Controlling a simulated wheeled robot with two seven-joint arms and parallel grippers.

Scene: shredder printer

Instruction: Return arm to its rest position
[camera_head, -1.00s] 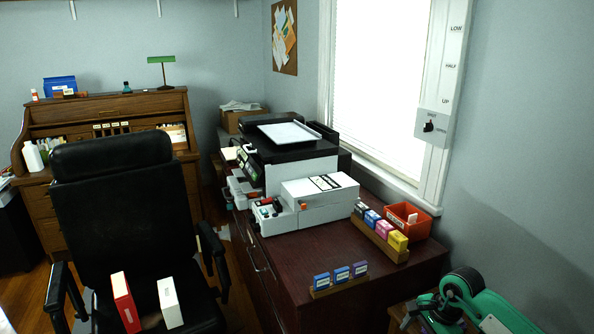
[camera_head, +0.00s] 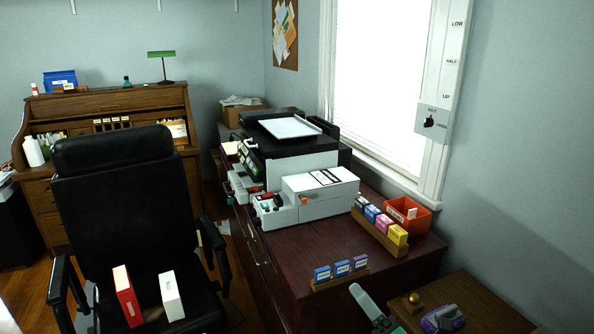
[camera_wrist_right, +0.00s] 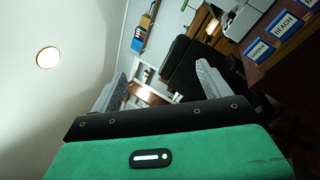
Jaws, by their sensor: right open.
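My right gripper (camera_head: 365,300) shows in the head view only as a grey finger at the bottom edge, in front of the dark red cabinet (camera_head: 290,275). The rest of it is cut off or hidden below the frame. In the right wrist view its two grey fingers stand wide apart with nothing between them (camera_wrist_right: 158,85). The gripper is open and empty. A bit of my green arm shows at the bottom edge of the head view. My left gripper is not in view.
The cabinet carries the printer (camera_head: 289,148), an orange bin (camera_head: 420,224) and ink boxes. A small wooden table (camera_head: 470,285) at lower right holds a purple item (camera_head: 442,318) and a brass bell (camera_head: 414,298). A black chair (camera_head: 115,200) stands at left.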

